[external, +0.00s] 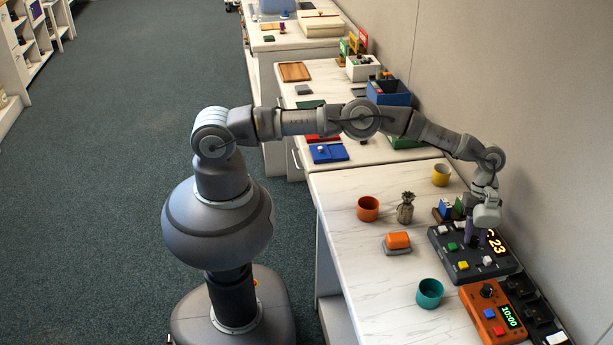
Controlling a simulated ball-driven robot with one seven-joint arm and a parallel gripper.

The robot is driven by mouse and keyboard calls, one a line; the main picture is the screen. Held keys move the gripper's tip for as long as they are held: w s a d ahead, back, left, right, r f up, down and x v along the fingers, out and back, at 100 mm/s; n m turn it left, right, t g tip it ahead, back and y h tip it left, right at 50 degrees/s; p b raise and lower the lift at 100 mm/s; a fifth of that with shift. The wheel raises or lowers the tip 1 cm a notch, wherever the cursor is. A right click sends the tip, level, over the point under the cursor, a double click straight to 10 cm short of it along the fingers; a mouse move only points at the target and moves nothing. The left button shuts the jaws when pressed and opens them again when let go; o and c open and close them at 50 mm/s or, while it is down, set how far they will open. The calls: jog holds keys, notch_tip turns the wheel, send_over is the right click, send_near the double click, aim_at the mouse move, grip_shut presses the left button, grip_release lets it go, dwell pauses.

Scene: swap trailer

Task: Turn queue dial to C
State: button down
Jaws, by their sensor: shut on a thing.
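The dark queue panel (447,249) lies near the right side of the white counter. It has green, yellow, white and red buttons and an orange lit display (496,244) that reads 23, with a character before it partly hidden by my gripper; it looks like a C. My gripper (475,243) points down over the panel, just left of the display, and is shut on the queue dial. The dial itself is hidden between and behind the fingers, so its pointer cannot be read.
An orange timer box (490,318) showing 10:00 stands in front of the panel. A teal cup (430,293), an orange block on a grey base (398,242), an orange cup (368,208), a small sack (405,208) and a yellow mug (441,175) stand around. The wall is close behind.

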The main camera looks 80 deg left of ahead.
jog(key=c, duration=0.9)
grip_release()
jog(key=p+v, duration=0.3)
jog(key=v, duration=0.4)
jog(key=shift+a+r, duration=0.15)
jog(key=shift+r, duration=0.2)
